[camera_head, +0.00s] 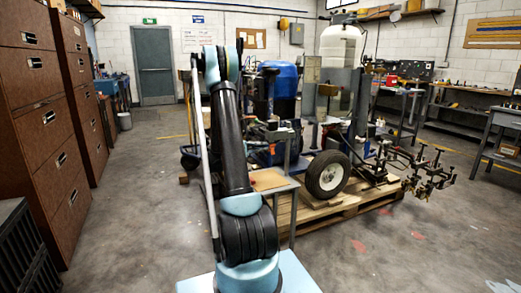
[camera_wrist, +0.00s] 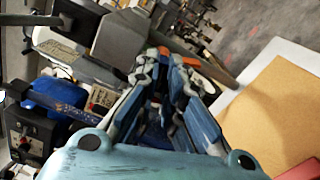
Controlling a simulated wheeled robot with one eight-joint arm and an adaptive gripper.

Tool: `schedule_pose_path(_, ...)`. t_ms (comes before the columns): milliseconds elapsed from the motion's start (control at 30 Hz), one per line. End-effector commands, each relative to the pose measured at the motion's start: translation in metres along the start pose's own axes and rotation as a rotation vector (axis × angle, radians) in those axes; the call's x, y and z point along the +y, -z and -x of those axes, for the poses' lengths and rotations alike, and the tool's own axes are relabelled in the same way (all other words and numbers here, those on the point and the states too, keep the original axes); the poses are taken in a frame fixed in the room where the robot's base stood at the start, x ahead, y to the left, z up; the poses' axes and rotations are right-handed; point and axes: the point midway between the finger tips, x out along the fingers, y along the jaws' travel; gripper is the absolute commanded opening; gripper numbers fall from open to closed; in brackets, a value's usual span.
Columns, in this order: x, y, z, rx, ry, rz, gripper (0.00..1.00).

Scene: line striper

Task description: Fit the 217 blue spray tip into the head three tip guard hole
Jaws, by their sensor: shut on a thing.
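In the head view my gripper is hidden behind my own arm. The line striper (camera_head: 340,120) stands on a wooden pallet (camera_head: 345,215), with a cluster of spray heads (camera_head: 428,175) at its right. I cannot tell which is head three, and its tip guard hole is too small to see.
A small table (camera_head: 272,183) stands beside my arm, in front of the striper. The wrist view shows a tan board (camera_wrist: 270,110) with a pale border. Brown filing cabinets (camera_head: 40,110) line the left and a workbench (camera_head: 500,140) is at right. The front right floor is clear.

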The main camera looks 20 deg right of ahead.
Motion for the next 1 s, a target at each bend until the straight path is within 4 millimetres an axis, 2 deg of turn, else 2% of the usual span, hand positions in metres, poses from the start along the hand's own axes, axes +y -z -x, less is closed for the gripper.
schedule_pose_path(500, -0.0001, -0.0004, -0.0016, -0.002, 0.001, 0.494, 0.0)
schedule_pose_path(1000, -0.0001, -0.0004, -0.0017, -0.002, 0.001, 0.596, 0.0)
